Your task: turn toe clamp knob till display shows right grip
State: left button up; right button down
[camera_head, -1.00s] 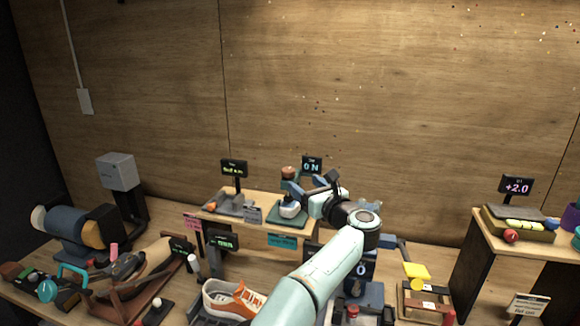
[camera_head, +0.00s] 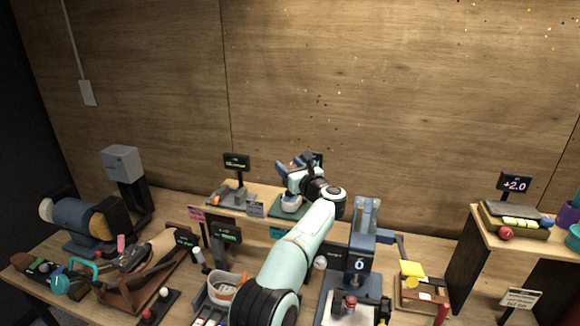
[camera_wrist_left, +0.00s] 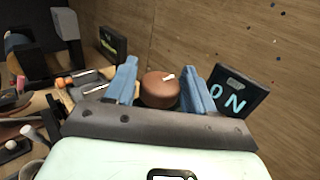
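The brown round knob (camera_wrist_left: 160,90) with a white pointer mark is in the left wrist view, between the two blue fingers of my left gripper (camera_wrist_left: 161,84). The fingers are apart, one on each side of the knob; I cannot tell whether they touch it. The display (camera_wrist_left: 238,92) right of the knob reads "0 N". In the head view my left gripper (camera_head: 294,170) is over the green-based clamp stand (camera_head: 279,207) on the raised shelf and hides the knob and most of the display. My right gripper is not in view.
Left of the clamp stands a grey fixture (camera_head: 233,196) with a dark display (camera_head: 236,161). A wooden wall rises behind the shelf. A side stand (camera_head: 530,244) is at right.

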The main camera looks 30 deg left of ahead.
pick_arm(q)
jog(key=c, duration=0.5)
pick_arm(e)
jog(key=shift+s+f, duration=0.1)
